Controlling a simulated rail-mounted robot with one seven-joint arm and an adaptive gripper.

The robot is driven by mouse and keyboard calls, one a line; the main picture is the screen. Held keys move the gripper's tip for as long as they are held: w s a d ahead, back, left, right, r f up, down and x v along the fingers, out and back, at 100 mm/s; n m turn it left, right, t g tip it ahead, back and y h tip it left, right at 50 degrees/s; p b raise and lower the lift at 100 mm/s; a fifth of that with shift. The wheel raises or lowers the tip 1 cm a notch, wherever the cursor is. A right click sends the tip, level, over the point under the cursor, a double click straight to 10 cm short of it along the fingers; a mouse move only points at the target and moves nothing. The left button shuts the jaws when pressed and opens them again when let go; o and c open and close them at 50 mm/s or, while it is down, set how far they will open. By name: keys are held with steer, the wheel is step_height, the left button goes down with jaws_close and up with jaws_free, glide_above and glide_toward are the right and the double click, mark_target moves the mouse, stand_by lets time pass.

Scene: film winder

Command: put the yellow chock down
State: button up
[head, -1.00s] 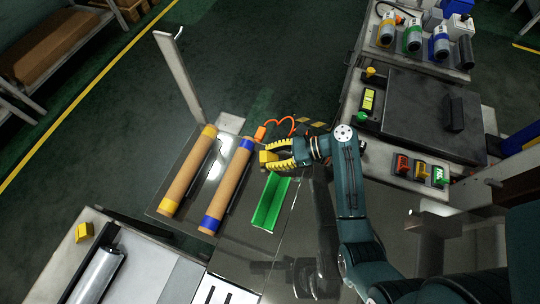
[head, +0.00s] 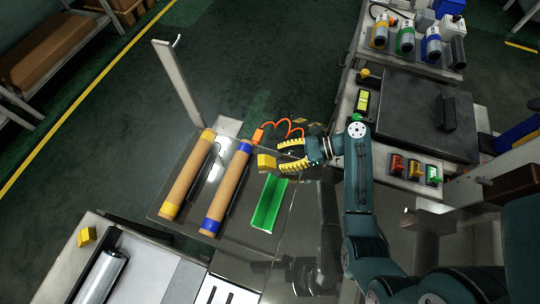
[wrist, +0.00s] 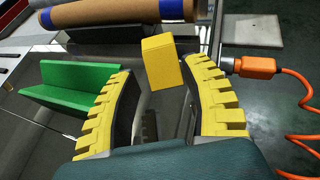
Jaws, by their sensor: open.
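The yellow chock (head: 266,161) is a small block on the grey table, just right of the nearer roll's blue end. It also shows in the wrist view (wrist: 160,60), beyond my fingertips and close to the right finger. My gripper (head: 281,155) is open just right of the chock, its yellow ribbed fingers spread. In the wrist view my gripper (wrist: 157,85) has an empty space between its fingers. Whether the right fingertip still touches the chock is hard to tell.
A green angled trough (head: 268,203) lies just below my gripper. Two brown rolls (head: 188,175) with coloured ends lie to the left. An orange coiled hose with a connector (head: 258,136) lies behind the chock. Another yellow block (head: 86,236) sits on the lower left machine.

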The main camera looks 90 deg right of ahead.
steer(key=p+v, duration=0.1)
steer(key=v, duration=0.5)
steer(key=shift+r+p, duration=0.15)
steer(key=shift+p, duration=0.25)
steer(key=shift+s, duration=0.55)
